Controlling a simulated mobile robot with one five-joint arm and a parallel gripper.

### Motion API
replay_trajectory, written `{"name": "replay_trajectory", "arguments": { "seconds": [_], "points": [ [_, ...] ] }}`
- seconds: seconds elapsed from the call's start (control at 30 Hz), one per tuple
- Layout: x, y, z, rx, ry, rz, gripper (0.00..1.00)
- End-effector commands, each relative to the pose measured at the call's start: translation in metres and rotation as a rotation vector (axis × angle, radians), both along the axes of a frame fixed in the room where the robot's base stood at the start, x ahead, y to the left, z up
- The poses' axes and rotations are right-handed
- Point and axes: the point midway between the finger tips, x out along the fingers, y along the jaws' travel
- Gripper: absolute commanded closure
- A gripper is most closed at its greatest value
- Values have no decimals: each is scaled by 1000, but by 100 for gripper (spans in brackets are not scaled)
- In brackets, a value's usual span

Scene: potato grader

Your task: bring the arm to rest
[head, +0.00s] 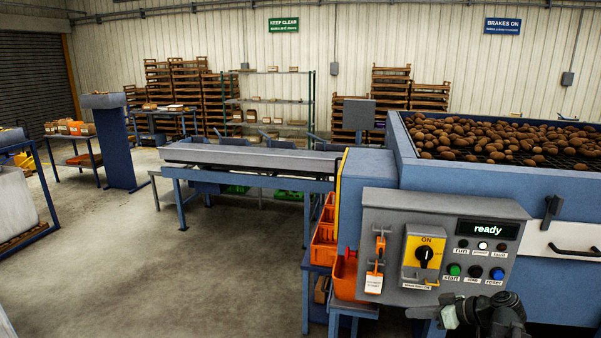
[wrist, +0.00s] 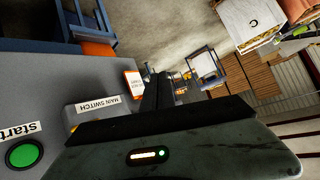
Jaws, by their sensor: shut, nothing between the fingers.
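My gripper (head: 424,312) is at the lower right of the head view, in front of the lower edge of the grey control panel (head: 380,215). Its fingers point left, are shut and hold nothing. In the wrist view the dark closed fingers (wrist: 158,88) show past the gripper body, with the panel beside them on the left. The panel display (head: 487,230) reads "ready". The yellow main switch (head: 424,256) has a black knob under the word ON. An orange lock-like piece with a white tag (head: 374,283) hangs left of it.
Green (head: 453,270), black and blue (head: 497,273) buttons sit on the panel close above my arm. A blue hopper (head: 490,185) full of potatoes stands behind. Orange crates (head: 325,240) are left of the panel. A conveyor table (head: 250,158) stands further back. The concrete floor at left is clear.

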Motion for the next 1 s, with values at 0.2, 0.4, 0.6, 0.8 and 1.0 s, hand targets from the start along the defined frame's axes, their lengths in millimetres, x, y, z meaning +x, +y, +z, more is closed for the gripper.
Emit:
{"name": "replay_trajectory", "arguments": {
  "seconds": [0.2, 0.4, 0.6, 0.8, 1.0],
  "points": [
    [9, 174, -53, -134, 228, 244, 100],
    [-17, 255, -92, -296, 463, 254, 100],
    [-44, 262, -119, -489, 695, 4, 100],
    [-51, 213, -124, -546, 829, -373, 100],
    [-52, 205, -124, -500, 879, -524, 100]
  ]
}}
